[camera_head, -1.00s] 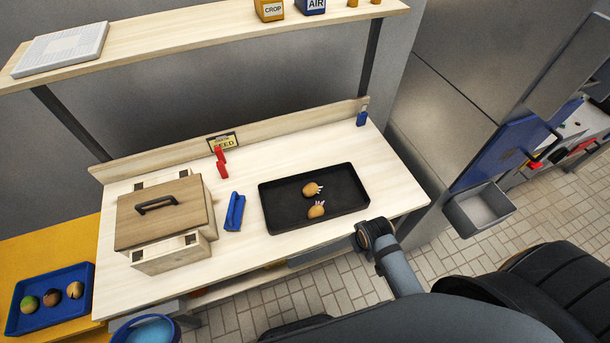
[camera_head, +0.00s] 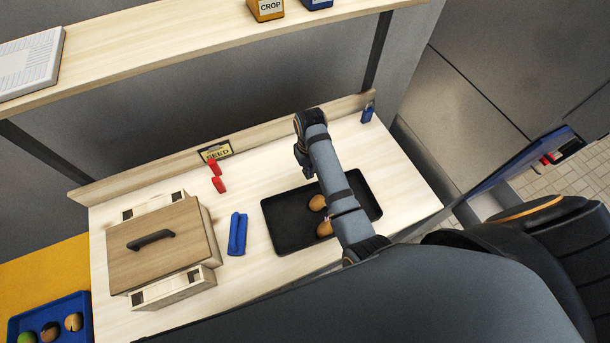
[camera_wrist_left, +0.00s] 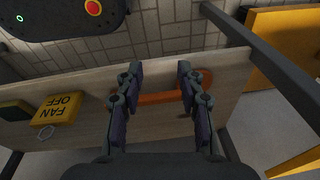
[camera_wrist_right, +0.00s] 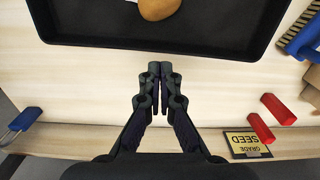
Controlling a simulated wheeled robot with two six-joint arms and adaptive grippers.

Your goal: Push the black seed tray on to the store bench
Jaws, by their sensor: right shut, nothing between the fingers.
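The black seed tray (camera_head: 290,237) lies flat on the pale wooden bench (camera_head: 400,185), with two potatoes (camera_head: 317,202) in it. My right arm reaches across the tray and hides part of it. My right gripper (camera_wrist_right: 160,68) is shut and empty, pointing at the tray's far wall (camera_wrist_right: 160,48) in the right wrist view. Its fingertips are close to that wall; I cannot tell if they touch. My left gripper (camera_wrist_left: 158,70) is open and empty, away from the tray. No bench is labelled as the store bench.
A lidded wooden box (camera_head: 165,245), a blue tool (camera_head: 237,234) and red pieces (camera_head: 216,176) lie left of the tray. A SEED card (camera_head: 217,154) stands at the back. A shelf (camera_head: 200,40) hangs above. A FAN OFF sign (camera_wrist_left: 57,108) shows in the left wrist view.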

